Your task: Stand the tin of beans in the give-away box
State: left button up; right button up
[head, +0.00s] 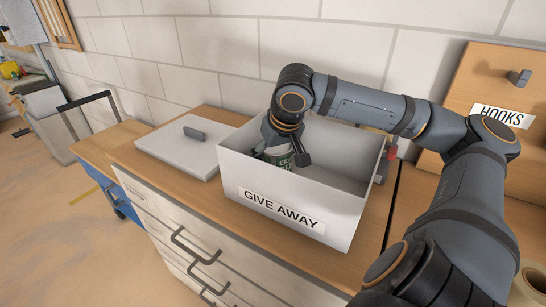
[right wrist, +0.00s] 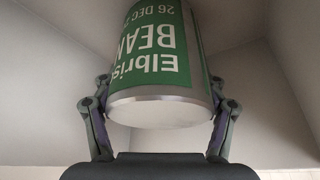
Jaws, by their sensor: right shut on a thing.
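The tin of beans (head: 279,156) has a green label with white lettering and a silver rim. It is inside the white give-away box (head: 240,173), near its left part. My right gripper (head: 286,146) reaches down into the box from above and is shut on the tin. In the right wrist view the tin (right wrist: 155,70) sits between the two fingers, with its label upside down in the picture. The box walls show around it. The tin's lower part is hidden by the front wall in the head view, so I cannot tell whether it touches the box floor. My left gripper is out of view.
A grey-white lid (head: 185,150) with a dark handle lies left of the box on the wooden top. A wooden box marked HOOKS (head: 460,95) stands at the right. A red object (head: 383,165) is behind the box's right side. The tiled wall is close behind.

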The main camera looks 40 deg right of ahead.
jog(key=o, duration=1.2)
jog(key=shift+f, duration=0.1)
jog(key=o, duration=0.4)
jog(key=shift+o, duration=0.2)
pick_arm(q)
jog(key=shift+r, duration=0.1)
pick_arm(e)
jog(key=shift+r, duration=0.35)
jog(key=p+v, duration=0.1)
jog(key=v, duration=0.3)
jog(key=shift+w, duration=0.1)
jog(key=p+v, duration=0.3)
jog(key=v, duration=0.4)
jog(key=shift+s+a+r, duration=0.15)
jog(key=shift+s+r, duration=0.2)
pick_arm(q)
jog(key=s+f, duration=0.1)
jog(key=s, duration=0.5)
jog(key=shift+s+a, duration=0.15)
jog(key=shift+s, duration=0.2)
